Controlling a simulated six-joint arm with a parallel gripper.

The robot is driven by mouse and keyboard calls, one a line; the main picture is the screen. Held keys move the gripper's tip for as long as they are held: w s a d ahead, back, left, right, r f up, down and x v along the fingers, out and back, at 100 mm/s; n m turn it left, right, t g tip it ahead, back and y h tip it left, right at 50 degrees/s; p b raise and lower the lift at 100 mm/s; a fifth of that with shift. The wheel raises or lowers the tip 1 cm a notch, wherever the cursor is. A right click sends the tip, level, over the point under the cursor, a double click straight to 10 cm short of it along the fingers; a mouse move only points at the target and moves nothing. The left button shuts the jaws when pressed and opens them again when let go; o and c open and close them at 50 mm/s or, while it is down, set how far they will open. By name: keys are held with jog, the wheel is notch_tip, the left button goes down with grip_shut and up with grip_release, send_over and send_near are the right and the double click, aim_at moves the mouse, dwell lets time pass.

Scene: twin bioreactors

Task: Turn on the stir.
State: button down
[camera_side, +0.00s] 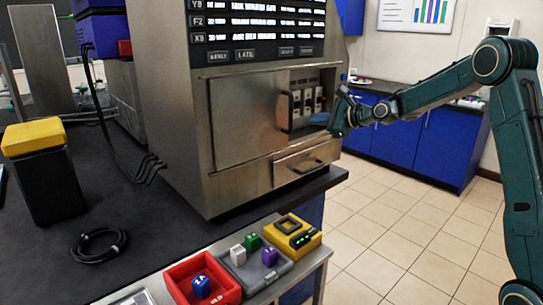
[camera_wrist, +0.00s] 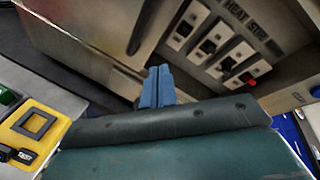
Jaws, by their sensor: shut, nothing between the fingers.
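The steel bioreactor cabinet (camera_side: 165,100) has a recessed panel with a row of several switches (camera_side: 308,100) right of its door. In the wrist view, the switches (camera_wrist: 210,47) have pale plates and dark levers, and text that seems to read "HEAT STIR" (camera_wrist: 247,18) is beside them. A small red part (camera_wrist: 252,84) is at the row's lower right end. I cannot tell which switch is the stir or how each is set. My gripper (camera_wrist: 158,75), with blue fingers, is shut and empty, apart from the switches. In the side view, my gripper (camera_side: 335,125) is just right of the panel.
The cabinet door (camera_side: 242,118) and its handle (camera_side: 290,111) are beside the panel, with a drawer (camera_side: 305,164) below. A red tray (camera_side: 180,280) and a yellow device (camera_side: 293,236) are on the lower bench. Open floor (camera_side: 400,225) lies to the right.

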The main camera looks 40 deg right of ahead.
aim_at(311, 105)
jog(key=w+d+f+m+t+h, duration=0.2)
jog(key=d+f+m, duration=0.4)
jog(key=d+m, duration=0.4)
jog(key=d+t, duration=0.1)
jog(key=d, duration=0.1)
jog(key=shift+w+d, duration=0.35)
jog(key=shift+w+f, duration=0.1)
jog(key=shift+w+f, duration=0.1)
jog(key=shift+w, duration=4.8)
jog(key=shift+s+r, duration=0.2)
jog(key=shift+r, duration=0.45)
jog(key=shift+s+r, duration=0.25)
jog(key=shift+r, duration=0.35)
jog(key=shift+s+r, duration=0.2)
jog(key=shift+r, duration=0.45)
